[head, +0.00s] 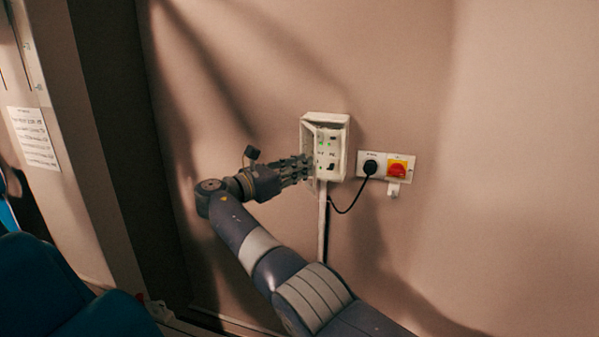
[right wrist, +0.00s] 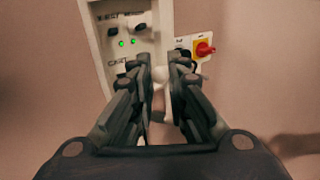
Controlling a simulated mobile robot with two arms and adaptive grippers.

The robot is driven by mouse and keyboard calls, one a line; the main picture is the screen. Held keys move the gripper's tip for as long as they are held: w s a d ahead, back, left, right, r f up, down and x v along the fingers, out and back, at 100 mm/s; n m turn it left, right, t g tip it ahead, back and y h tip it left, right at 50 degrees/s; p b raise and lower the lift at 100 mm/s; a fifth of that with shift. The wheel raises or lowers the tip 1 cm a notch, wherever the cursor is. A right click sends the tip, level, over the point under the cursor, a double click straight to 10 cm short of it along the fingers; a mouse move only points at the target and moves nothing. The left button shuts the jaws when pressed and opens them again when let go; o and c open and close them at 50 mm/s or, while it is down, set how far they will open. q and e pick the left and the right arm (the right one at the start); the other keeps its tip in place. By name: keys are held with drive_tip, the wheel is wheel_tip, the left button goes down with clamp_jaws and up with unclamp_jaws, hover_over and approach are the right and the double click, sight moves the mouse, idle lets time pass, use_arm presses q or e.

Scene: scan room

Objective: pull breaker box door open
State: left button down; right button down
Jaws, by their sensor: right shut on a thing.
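The breaker box (head: 339,121) is a small white box on the wall, in the middle of the head view. Its front shows green lights and dark switches, which also show on the white box in the right wrist view (right wrist: 117,55). A pale door panel (head: 308,137) at its left side looks swung outward; how far is hard to tell. My right gripper (head: 308,168) reaches in from the left at the box's lower left. It is shut on the door, with the gripped part mostly hidden between its fingers (right wrist: 160,75). My left gripper is out of view.
A wall plate right of the box holds a black plug (head: 370,167) and a red rotary switch (head: 397,169) on yellow. The plug's cable (head: 347,209) hangs below the box. A vertical conduit (head: 323,225) runs down the wall. The wall farther right is bare.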

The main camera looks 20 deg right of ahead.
drive_tip(key=shift+f, duration=0.1)
idle(0.4)
drive_tip(key=c, duration=1.6)
unclamp_jaws()
drive_tip(key=shift+o, duration=0.2)
drive_tip(key=v, duration=0.7)
drive_tip(key=shift+a, duration=0.25)
drive_tip(key=shift+c, duration=0.2)
